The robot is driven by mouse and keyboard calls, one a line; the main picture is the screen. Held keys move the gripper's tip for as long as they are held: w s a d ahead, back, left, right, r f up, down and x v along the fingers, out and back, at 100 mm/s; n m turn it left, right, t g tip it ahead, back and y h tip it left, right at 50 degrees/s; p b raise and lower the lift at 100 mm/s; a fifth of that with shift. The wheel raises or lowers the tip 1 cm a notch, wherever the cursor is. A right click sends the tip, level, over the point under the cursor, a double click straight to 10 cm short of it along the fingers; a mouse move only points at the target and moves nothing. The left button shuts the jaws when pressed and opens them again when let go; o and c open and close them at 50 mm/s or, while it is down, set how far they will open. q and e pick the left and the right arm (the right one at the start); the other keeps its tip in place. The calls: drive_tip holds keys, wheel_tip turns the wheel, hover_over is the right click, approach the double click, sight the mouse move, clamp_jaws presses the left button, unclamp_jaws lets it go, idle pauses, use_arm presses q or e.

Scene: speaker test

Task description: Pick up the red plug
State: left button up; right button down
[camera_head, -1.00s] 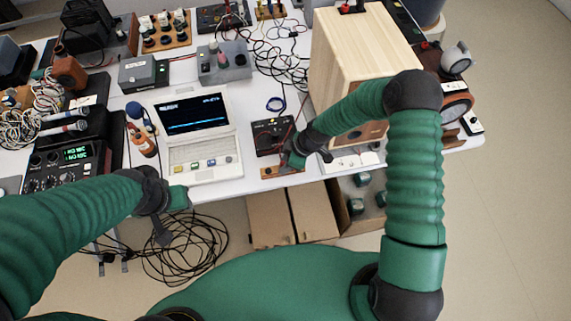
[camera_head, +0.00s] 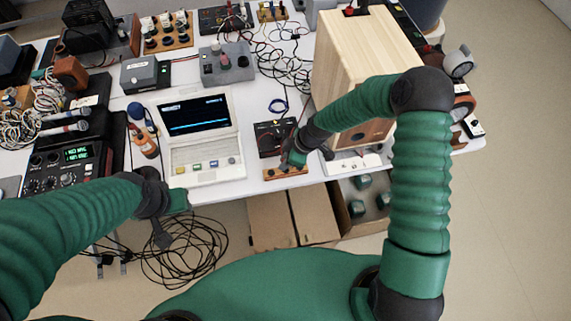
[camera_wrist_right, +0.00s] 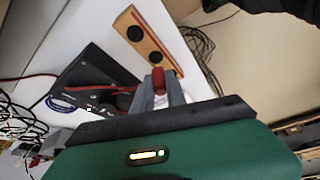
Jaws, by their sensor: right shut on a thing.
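The red plug (camera_wrist_right: 158,79) shows in the right wrist view, between the fingertips of my right gripper (camera_wrist_right: 158,92). The gripper is shut on it. The plug's tip is at the near end of an orange-brown wooden strip (camera_wrist_right: 150,42) with two dark round sockets. I cannot tell whether the plug is in the strip or just above it. In the head view my right gripper (camera_head: 291,158) is over the wooden strip (camera_head: 288,172) at the table's front edge, and the plug is hidden. My left gripper (camera_head: 162,222) is in front of the table, away from the plug; its jaws are unclear.
A black box (camera_head: 270,138) with a red lead lies just behind the strip. A tall wooden speaker cabinet (camera_head: 345,70) stands to the right, close to my right forearm. An open laptop (camera_head: 205,165) is to the left. Cables lie behind, and cardboard boxes (camera_head: 270,220) are below the edge.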

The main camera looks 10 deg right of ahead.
drive_tip(key=s+d+r+b, duration=0.1)
drive_tip(key=s+d, duration=0.3)
drive_tip(key=s, duration=1.1)
drive_tip(key=shift+s+d+r, duration=0.15)
drive_tip(key=shift+s+r, duration=0.15)
drive_tip(key=shift+r, duration=0.3)
wheel_tip(320, 180, up, 40)
drive_tip(key=p, duration=3.4)
drive_tip(key=shift+r, duration=0.25)
drive_tip(key=shift+w, duration=0.15)
